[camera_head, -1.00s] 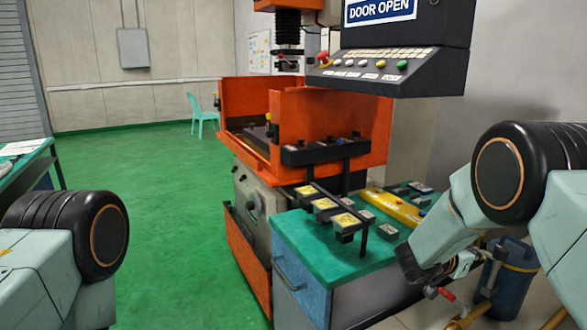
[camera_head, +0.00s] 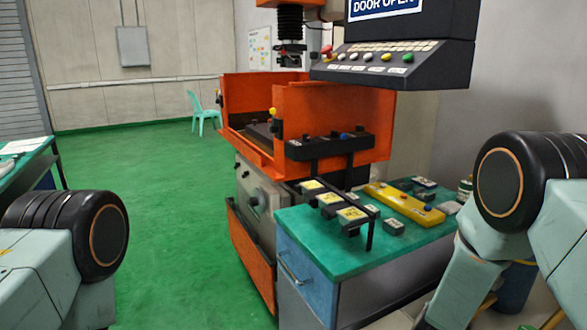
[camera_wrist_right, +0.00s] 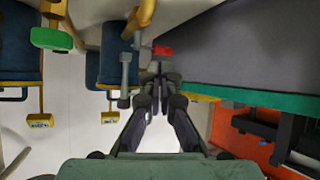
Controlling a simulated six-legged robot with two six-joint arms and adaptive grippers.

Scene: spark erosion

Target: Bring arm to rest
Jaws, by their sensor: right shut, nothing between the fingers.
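My right arm (camera_head: 465,275) hangs down at the right in the head view, beside the green-topped bench (camera_head: 320,262). Its lower end leaves the bottom of the picture. In the right wrist view my right gripper (camera_wrist_right: 158,82) has its fingers together and holds nothing. The grey side of the bench (camera_wrist_right: 240,45) and its green edge (camera_wrist_right: 255,97) lie to the right of the fingers. Of my left arm only the dark shoulder joint (camera_head: 98,235) and a pale link show in the head view. The left gripper is out of the picture.
The orange erosion machine (camera_head: 335,110) stands behind the bench, with a control panel (camera_head: 395,60) above. A yellow bar (camera_head: 405,203) and small blocks lie on the bench. Blue containers (camera_wrist_right: 100,68) and a red handle (camera_wrist_right: 163,50) are close to the right gripper. Green floor is open at left.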

